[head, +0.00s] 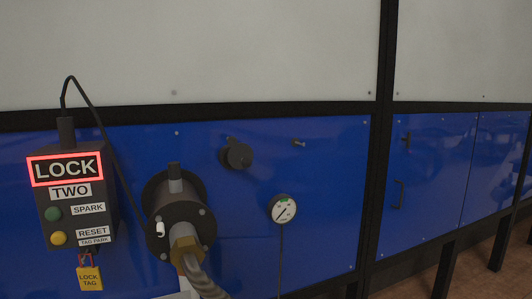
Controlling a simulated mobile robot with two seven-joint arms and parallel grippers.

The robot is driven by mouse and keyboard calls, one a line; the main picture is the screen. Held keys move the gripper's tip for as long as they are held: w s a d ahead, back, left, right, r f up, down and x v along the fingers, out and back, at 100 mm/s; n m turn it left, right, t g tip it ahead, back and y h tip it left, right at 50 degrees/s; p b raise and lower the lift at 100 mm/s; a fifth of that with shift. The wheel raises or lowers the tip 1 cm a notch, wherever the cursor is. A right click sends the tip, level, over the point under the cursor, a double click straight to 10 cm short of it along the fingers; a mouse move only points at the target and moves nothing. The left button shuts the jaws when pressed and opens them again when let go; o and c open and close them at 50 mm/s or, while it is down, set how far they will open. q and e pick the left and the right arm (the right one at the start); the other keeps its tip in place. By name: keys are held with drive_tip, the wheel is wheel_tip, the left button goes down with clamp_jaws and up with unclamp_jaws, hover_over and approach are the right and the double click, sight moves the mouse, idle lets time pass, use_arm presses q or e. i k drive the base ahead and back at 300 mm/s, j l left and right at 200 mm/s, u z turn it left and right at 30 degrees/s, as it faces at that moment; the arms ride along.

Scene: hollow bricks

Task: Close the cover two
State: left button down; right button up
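No part is labelled as a cover, so I cannot tell for sure which part is cover two. A small dark round cap (237,156) with a tab on top sits on the blue panel, right of centre-left; whether it is open or shut is unclear. A dark control box (79,205) at the left reads LOCK in a lit red frame, then TWO, SPARK, RESET and TAG PARK. Neither gripper is in view.
A dark flanged burner-like fitting (178,211) with a brass nut (186,249) and a ribbed hose stands out from the panel. A round gauge (282,209) is to its right. A black cable (92,102) loops from the box. A panel with a handle (398,194) is farther right.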

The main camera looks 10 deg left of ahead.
sight(241, 156)
drive_tip(key=i+l, duration=0.75)
